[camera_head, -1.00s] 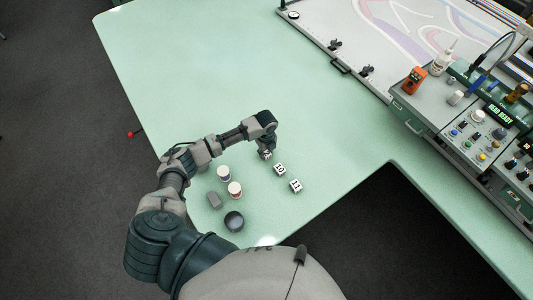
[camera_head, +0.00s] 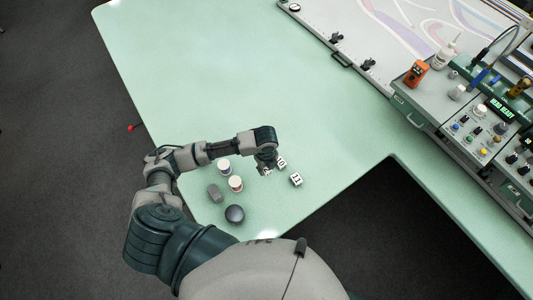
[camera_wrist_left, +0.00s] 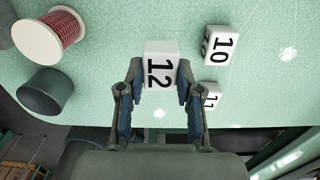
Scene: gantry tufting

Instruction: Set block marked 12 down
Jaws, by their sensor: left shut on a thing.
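A white block marked 12 (camera_wrist_left: 160,66) is between the fingers of my left gripper (camera_wrist_left: 160,82), which is shut on it. In the head view the left gripper (camera_head: 267,167) is low over the green table, mostly hiding block 12. I cannot tell whether the block touches the table. In the wrist view, block 10 (camera_wrist_left: 216,45) is apart from block 12, and block 11 (camera_wrist_left: 210,97) is partly hidden by a finger.
The green table (camera_head: 230,80) is clear beyond. A control console (camera_head: 480,125) stands at right.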

